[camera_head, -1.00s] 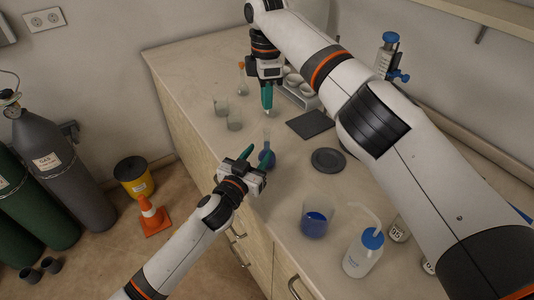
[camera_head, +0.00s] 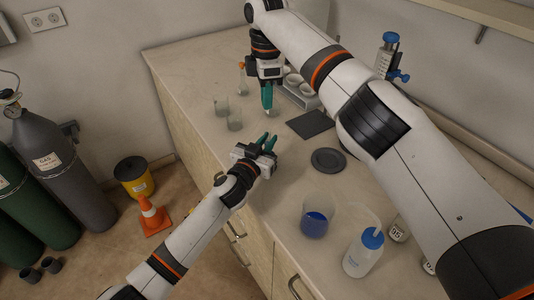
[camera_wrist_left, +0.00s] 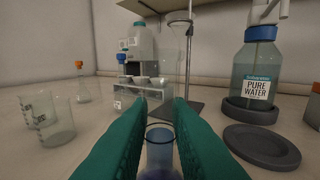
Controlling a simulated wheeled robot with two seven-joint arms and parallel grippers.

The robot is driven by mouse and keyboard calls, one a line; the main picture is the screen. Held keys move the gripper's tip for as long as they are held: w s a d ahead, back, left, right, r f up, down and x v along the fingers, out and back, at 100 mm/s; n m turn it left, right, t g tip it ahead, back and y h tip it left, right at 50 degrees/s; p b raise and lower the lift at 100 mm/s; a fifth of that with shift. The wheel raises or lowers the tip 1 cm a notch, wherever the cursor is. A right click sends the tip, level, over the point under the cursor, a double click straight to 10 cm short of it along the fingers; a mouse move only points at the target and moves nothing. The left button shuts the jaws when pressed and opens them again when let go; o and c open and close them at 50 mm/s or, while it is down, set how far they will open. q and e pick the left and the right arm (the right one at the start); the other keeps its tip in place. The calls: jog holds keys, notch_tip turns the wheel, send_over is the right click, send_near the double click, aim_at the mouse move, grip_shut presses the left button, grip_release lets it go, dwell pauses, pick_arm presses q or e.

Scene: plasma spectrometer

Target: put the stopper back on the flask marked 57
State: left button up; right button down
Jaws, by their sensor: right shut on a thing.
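A flask (camera_wrist_left: 160,158) with a clear round mouth and blue-violet liquid stands low in the left wrist view. Its mark cannot be read. My left gripper (camera_head: 267,140) is open, with its green fingers on either side of the flask's neck; I cannot tell whether they touch it. In the head view the gripper hides the flask. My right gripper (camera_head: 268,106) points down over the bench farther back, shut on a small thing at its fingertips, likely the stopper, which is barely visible.
Two beakers (camera_head: 234,122) and an orange-stoppered flask (camera_wrist_left: 83,88) stand at the left. A dark plate (camera_head: 310,124), a round grey disc (camera_head: 328,160), a beaker of blue liquid (camera_head: 314,224) and a wash bottle (camera_head: 364,254) stand to the right. The bench's front edge is close by.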

jog(key=shift+d+f, duration=0.15)
jog(key=shift+f, duration=2.3)
jog(key=shift+f, duration=0.15)
jog(key=shift+f, duration=0.75)
jog(key=shift+f, duration=0.55)
jog(key=shift+s+f, duration=0.15)
jog(key=shift+f, duration=0.2)
jog(key=shift+r, duration=0.5)
jog(key=shift+r, duration=0.25)
